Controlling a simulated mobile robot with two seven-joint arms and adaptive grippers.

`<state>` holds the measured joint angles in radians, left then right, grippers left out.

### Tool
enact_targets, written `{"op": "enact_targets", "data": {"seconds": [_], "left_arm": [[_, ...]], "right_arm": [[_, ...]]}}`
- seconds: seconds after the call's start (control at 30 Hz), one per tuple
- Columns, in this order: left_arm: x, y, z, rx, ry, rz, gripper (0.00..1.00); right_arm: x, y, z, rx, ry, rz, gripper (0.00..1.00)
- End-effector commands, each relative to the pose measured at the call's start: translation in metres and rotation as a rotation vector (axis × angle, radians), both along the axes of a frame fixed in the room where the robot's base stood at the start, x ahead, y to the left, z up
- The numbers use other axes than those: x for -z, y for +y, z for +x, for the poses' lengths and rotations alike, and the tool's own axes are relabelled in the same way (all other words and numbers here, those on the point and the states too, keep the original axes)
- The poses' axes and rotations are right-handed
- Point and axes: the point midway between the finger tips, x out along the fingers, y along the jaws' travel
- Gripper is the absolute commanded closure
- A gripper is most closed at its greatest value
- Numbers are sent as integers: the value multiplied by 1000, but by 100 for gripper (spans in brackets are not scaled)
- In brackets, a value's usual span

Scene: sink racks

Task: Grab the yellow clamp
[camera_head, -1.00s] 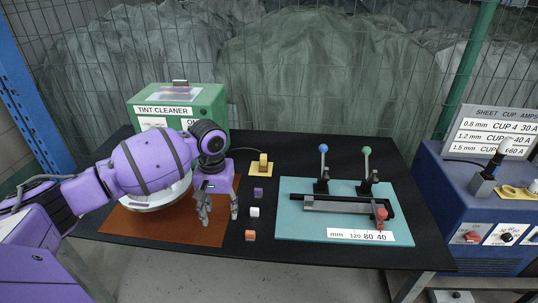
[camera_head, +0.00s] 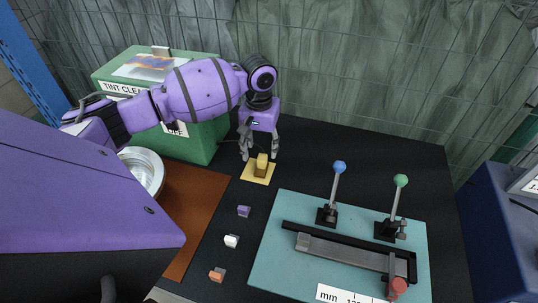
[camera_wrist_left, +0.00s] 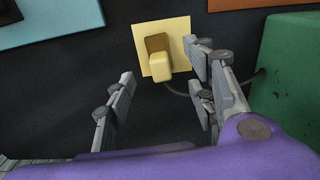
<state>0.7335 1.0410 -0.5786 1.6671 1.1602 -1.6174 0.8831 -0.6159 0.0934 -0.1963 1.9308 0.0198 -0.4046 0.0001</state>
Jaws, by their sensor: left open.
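The yellow clamp (camera_head: 261,164) is a small yellow block on a pale yellow square plate (camera_head: 257,178) on the black table. My left gripper (camera_head: 260,153) is open, at the clamp's far side in the head view. In the left wrist view the open fingers (camera_wrist_left: 160,85) are apart, with the clamp ahead between their lines and not touched as far as I can tell. My right gripper is not in view.
A green tint cleaner box (camera_head: 205,140) stands left of the clamp. Purple, white and orange cubes (camera_head: 232,241) lie in front. A teal board (camera_head: 275,255) with blue- and green-knobbed levers is at the right. Black table behind the board is clear.

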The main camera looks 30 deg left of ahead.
Motion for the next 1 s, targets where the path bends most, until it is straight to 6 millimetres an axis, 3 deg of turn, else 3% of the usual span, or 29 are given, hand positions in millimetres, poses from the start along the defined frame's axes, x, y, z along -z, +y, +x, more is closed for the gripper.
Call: {"op": "enact_targets", "data": {"seconds": [0.23,0.5,0.77,1.0], "left_arm": [[31,0,3,0,4,0,50],[67,0,8,0,2,0,50],[70,1,8,1,0,1,50],[70,0,8,1,1,1,78]], "right_arm": [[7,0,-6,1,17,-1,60],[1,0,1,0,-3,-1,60],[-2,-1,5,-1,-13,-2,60],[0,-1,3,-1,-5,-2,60]]}}
